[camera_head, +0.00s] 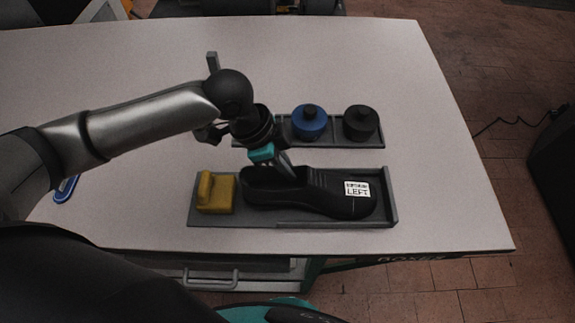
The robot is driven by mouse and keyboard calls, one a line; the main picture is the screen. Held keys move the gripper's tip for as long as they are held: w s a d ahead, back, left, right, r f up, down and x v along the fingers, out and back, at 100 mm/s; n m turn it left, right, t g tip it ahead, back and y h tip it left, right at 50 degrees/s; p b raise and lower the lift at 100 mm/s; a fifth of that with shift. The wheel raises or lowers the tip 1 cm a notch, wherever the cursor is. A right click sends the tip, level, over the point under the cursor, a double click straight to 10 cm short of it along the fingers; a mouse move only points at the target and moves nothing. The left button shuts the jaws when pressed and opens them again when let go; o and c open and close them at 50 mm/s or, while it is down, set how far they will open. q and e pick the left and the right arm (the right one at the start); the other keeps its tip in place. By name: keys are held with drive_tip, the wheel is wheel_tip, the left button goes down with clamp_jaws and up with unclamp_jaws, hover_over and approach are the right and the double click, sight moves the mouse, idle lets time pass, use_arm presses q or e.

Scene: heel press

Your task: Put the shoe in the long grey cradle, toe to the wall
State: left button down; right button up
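The black shoe (325,199) with a white "LEFT" label lies along the long grey cradle (292,224). Its toe points right, towards the raised wall (391,196) at the cradle's right end, and its heel is to the left. A yellow block with an upright part (216,194) sits at the cradle's left end, close behind the heel. My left gripper (284,168) reaches down to the shoe's opening from behind it. Its fingertips are partly hidden, so its grip on the shoe cannot be told. My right gripper is not in view.
A second grey tray (340,144) behind the cradle holds a blue round pot (309,122) and a black one (361,122). A blue object (66,188) lies at the table's left. The table (445,180) is clear on the right.

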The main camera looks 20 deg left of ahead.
use_arm(q)
drive_tip(key=c, duration=1.1)
unclamp_jaws()
drive_tip(key=shift+o, duration=0.2)
drive_tip(key=p+v, duration=0.1)
drive_tip(key=v, duration=1.1)
